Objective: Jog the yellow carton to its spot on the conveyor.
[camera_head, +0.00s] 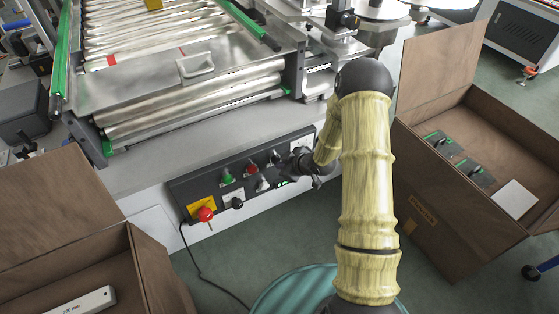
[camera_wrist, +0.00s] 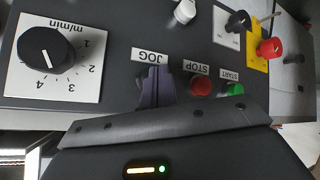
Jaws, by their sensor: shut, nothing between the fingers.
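The yellow carton (camera_head: 153,4) is at the top edge of the head view, on the conveyor rollers (camera_head: 150,38), partly cut off by the frame. Red marks (camera_head: 111,60) show on the conveyor nearer to me. My gripper (camera_wrist: 155,88) is shut and empty. Its fingertips are at the JOG label (camera_wrist: 149,56) on the control panel (camera_head: 245,178) and hide the control there. I cannot tell whether they touch it. Beside them are the red STOP button (camera_wrist: 201,86) and the green START button (camera_wrist: 236,89).
A speed dial (camera_wrist: 47,53) is on one side of the fingers. A red emergency stop (camera_wrist: 270,48) on a yellow plate, a black knob (camera_wrist: 237,21) and a white button (camera_wrist: 185,11) are also on the panel. Open brown boxes stand at right (camera_head: 430,205) and lower left (camera_head: 150,265).

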